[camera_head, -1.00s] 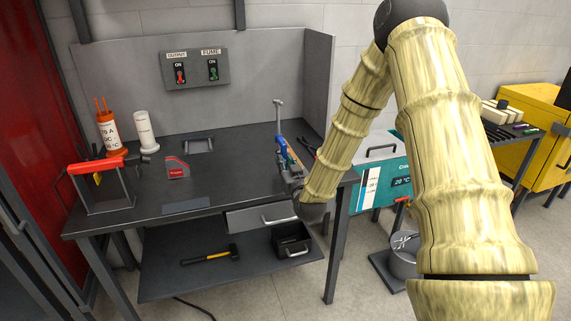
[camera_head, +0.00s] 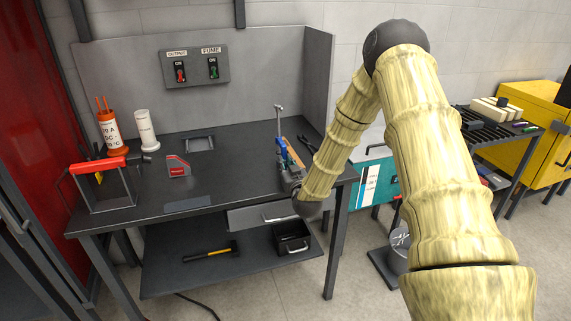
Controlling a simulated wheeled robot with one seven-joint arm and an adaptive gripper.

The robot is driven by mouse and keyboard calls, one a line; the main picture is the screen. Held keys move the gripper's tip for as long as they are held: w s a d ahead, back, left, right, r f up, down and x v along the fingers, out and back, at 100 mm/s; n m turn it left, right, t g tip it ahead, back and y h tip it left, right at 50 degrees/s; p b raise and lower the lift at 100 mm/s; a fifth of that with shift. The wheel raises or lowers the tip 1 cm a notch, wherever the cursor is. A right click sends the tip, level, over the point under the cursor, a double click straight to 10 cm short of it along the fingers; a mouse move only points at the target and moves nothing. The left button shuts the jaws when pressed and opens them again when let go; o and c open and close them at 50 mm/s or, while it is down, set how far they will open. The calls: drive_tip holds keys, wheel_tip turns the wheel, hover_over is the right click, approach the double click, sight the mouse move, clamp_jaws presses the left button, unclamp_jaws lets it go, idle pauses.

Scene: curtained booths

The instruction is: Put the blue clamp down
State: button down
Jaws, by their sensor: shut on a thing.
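The blue clamp (camera_head: 280,142) has a grey upright bar and stands at the right part of the dark workbench (camera_head: 232,160). My gripper (camera_head: 288,172) is at the clamp, over the right front of the bench, and is shut on it. The fingers are small and partly hidden by the clamp and my wrist. Whether the clamp touches the bench top cannot be told.
A red-handled frame (camera_head: 98,180), a red magnet square (camera_head: 177,166), a white cylinder (camera_head: 146,130) and an orange rod canister (camera_head: 112,130) stand on the left. Dark pliers (camera_head: 308,144) lie behind my wrist. The bench middle is mostly clear.

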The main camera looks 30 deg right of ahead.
idle(0.3)
drive_tip(key=c, duration=1.7)
unclamp_jaws()
drive_tip(key=shift+f, duration=0.1)
drive_tip(key=shift+o, duration=1.4)
